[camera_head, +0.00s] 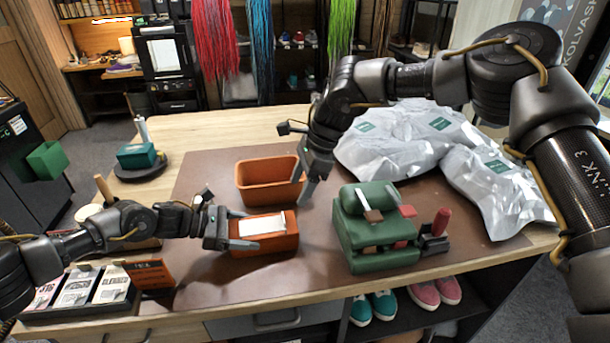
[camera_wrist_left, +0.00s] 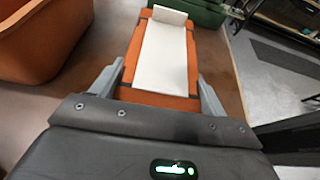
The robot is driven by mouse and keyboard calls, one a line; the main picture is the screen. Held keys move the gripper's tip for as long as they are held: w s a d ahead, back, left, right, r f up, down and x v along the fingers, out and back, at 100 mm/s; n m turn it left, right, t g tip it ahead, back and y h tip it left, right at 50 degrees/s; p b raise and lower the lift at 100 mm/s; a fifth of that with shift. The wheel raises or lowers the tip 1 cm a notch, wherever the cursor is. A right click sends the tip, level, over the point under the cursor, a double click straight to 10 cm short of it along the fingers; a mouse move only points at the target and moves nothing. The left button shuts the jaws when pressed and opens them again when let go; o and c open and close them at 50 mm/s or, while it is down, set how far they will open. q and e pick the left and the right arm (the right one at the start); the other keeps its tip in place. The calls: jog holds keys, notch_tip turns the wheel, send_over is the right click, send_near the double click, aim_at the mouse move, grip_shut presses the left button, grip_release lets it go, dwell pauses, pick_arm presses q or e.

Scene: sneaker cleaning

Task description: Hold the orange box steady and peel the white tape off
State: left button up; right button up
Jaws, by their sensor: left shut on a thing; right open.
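The orange box (camera_head: 279,239) lies on the brown mat near the middle of the table. A strip of white tape (camera_head: 262,225) runs along its top; in the left wrist view the tape (camera_wrist_left: 163,58) has its far end standing up from the box (camera_wrist_left: 192,75). My left gripper (camera_head: 243,231) is shut on the box's left end, with one finger on each side, also seen in the left wrist view (camera_wrist_left: 158,90). My right gripper (camera_head: 306,180) is open, pointing down above and behind the box's right end, apart from the tape.
An empty orange bin (camera_head: 254,196) stands behind the box. A green machine (camera_head: 372,240) stands to the right. Silver bags (camera_head: 415,145) fill the back right. A card tray (camera_head: 85,294) is at the front left. The mat in front of the box is clear.

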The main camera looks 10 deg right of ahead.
aim_at(288, 222)
jog(key=x, duration=0.9)
jog(key=c, duration=1.1)
